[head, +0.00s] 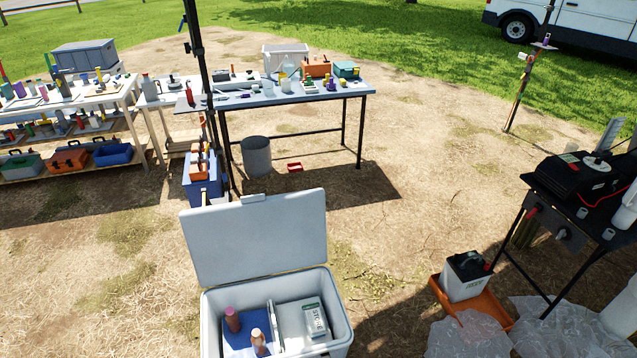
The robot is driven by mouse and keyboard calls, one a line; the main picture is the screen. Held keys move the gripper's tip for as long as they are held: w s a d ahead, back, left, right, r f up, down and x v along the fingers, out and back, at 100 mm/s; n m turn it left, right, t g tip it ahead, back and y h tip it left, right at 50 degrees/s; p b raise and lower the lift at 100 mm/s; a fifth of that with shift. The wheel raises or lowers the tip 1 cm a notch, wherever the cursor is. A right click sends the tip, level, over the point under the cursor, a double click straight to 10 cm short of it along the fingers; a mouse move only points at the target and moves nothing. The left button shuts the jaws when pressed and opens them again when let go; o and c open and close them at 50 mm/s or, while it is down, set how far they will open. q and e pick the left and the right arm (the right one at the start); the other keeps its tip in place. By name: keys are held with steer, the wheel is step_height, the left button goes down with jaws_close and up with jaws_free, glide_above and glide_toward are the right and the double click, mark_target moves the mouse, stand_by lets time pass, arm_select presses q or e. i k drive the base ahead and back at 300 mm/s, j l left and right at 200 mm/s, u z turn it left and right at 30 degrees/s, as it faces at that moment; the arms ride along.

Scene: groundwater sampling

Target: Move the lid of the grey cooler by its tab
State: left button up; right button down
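A light grey cooler (338,311) stands open on the ground at the bottom centre of the head view. Its lid (255,236) stands up at the back, leaning slightly away. A small tab (253,198) sits at the middle of the lid's top edge. A light box with a small display (315,319) lies on the right. The cooler's front is cut off. Neither gripper is in view.
A table (300,98) with containers and tools stands behind, with a grey bucket (256,157) beneath. A dark pole (205,90) rises behind the lid. At right, a battery (465,277) sits in an orange tray (490,308) beside clear plastic sheeting. Bare ground lies left of the cooler.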

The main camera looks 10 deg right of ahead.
mark_target(259, 235)
steer(key=i+l+z, duration=0.65)
steer(key=z, duration=0.2)
steer(key=i+l+z, duration=0.25)
steer(key=i+z, duration=0.15)
steer(key=i+l+u, duration=0.2)
steer(key=i, duration=0.2)
steer(key=i+l+u, duration=0.2)
steer(key=i, duration=0.25)
steer(key=i+u, duration=0.2)
steer(key=u, duration=0.25)
steer(key=i+u, duration=0.2)
steer(key=u, duration=0.25)
steer(key=i+u, duration=0.2)
steer(key=u, duration=0.2)
steer(key=i+l+u, duration=0.2)
steer(key=u, duration=0.25)
